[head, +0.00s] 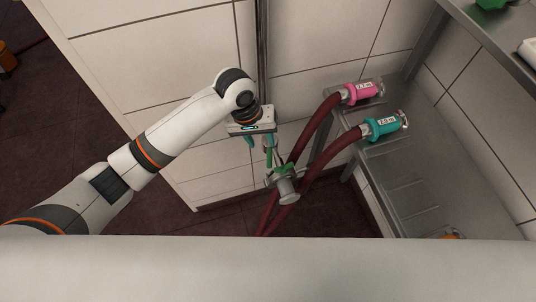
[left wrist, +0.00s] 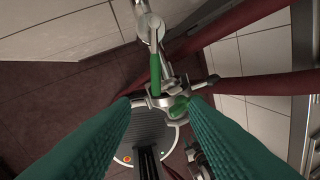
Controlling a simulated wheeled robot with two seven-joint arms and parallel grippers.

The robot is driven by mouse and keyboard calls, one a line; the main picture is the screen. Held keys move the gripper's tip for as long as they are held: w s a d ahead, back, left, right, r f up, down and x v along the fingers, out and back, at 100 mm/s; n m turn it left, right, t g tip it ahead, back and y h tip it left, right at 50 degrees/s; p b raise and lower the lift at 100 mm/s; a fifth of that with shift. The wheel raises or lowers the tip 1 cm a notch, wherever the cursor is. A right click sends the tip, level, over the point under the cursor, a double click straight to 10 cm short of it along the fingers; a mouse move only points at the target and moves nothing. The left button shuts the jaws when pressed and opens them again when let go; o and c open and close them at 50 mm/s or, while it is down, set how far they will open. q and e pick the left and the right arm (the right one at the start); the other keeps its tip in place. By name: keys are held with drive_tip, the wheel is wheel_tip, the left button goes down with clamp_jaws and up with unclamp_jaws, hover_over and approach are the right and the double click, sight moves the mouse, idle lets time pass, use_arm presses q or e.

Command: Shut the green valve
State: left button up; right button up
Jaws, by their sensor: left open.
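The green valve (head: 286,170) sits on metal pipework low in the middle of the head view, below my left gripper. Its metal body (left wrist: 160,98) shows in the left wrist view, with a green part at its right side and a green lever handle (left wrist: 155,74) above it. My left gripper (head: 260,143) points down at the valve. In the left wrist view its two teal textured fingers (left wrist: 160,101) are apart, one on each side of the valve body. I cannot tell whether they touch it. My right gripper is not in view.
Dark red hoses run up from the valve area to a pink coupling (head: 364,91) and a teal coupling (head: 384,126) on the right. A metal shelf (head: 470,190) stands at the right by the tiled wall.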

sight(269, 159)
use_arm(q)
drive_tip(key=x, duration=1.1)
drive_tip(key=shift+w+a+f+p, duration=0.15)
drive_tip(key=shift+a+f+p, duration=0.05)
drive_tip(key=shift+a+p, duration=0.15)
drive_tip(key=shift+c, duration=0.2)
clamp_jaws()
